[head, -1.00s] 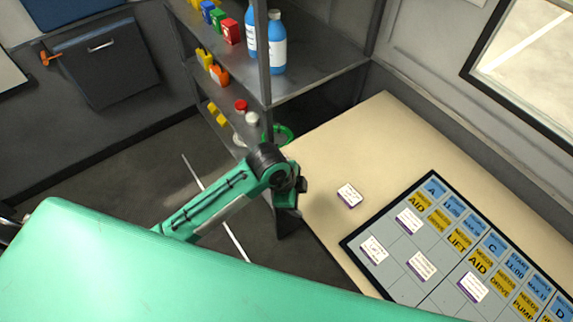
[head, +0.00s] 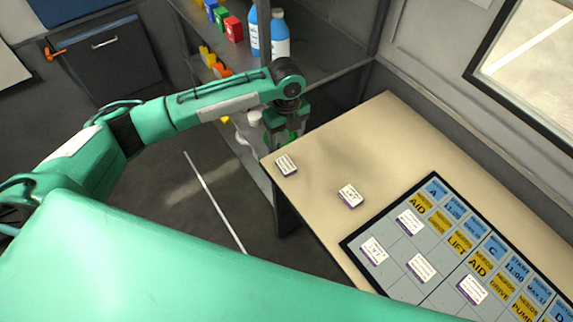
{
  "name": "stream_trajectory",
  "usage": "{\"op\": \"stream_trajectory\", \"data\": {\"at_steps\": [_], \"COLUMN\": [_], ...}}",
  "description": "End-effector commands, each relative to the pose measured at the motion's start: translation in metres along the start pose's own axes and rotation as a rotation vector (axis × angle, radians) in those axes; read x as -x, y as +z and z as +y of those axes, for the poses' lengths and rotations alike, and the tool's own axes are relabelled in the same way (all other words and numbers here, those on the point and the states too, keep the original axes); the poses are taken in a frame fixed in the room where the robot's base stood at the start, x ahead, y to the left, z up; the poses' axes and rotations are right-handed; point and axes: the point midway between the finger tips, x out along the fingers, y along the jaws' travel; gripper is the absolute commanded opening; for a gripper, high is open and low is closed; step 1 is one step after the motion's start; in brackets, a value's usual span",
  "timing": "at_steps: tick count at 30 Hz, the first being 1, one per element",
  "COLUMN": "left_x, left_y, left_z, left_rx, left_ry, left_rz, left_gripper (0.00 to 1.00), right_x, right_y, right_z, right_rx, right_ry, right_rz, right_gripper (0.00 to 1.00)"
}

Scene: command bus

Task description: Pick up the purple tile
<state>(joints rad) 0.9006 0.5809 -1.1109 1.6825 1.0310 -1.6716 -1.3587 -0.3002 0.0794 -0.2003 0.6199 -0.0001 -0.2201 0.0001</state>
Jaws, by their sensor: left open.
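Several small tiles with white printed tops and purple edges are in the head view, so I cannot tell one as the only purple tile. One tile (head: 287,163) lies at the table's far left corner, and another tile (head: 350,195) lies on the bare table left of the board. Others lie on the board (head: 405,257), such as one tile (head: 410,222) near its upper left. My left gripper (head: 284,138) is open and empty, pointing down by the table's far left edge, just behind the corner tile in the picture. My right gripper is not in view.
The beige table (head: 375,135) has free room behind the board. A metal shelf (head: 330,55) with blue bottles (head: 279,36) and coloured boxes (head: 233,29) stands close behind my left gripper.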

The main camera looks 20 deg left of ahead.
Motion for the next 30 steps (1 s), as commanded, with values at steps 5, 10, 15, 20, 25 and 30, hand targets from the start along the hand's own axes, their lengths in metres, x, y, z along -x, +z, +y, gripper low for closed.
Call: {"op": "stream_trajectory", "data": {"at_steps": [5, 10, 15, 20, 25, 30], "left_x": [-0.035, -0.063, -0.076, -0.091, -0.117, -0.128], "left_y": [-0.001, -0.001, -0.001, -0.001, -0.001, -0.001], "left_z": [0.001, 0.0, 0.001, 0.002, 0.002, 0.001], "left_rx": [0.003, 0.003, 0.003, 0.003, 0.003, 0.003], "left_ry": [0.005, 0.002, 0.001, 0.002, 0.002, 0.0], "left_rz": [0.003, 0.002, 0.0, 0.002, 0.001, 0.0], "left_gripper": [0.67, 0.67, 0.67, 0.67, 0.67, 0.67], "right_x": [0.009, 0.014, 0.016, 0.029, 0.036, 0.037], "right_y": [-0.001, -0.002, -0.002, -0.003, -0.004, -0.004], "right_z": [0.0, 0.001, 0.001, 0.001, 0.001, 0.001], "right_rx": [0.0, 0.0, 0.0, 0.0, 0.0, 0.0], "right_ry": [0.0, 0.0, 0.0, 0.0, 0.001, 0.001], "right_rz": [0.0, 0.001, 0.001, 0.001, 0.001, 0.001], "right_gripper": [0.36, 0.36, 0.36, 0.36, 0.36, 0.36]}}
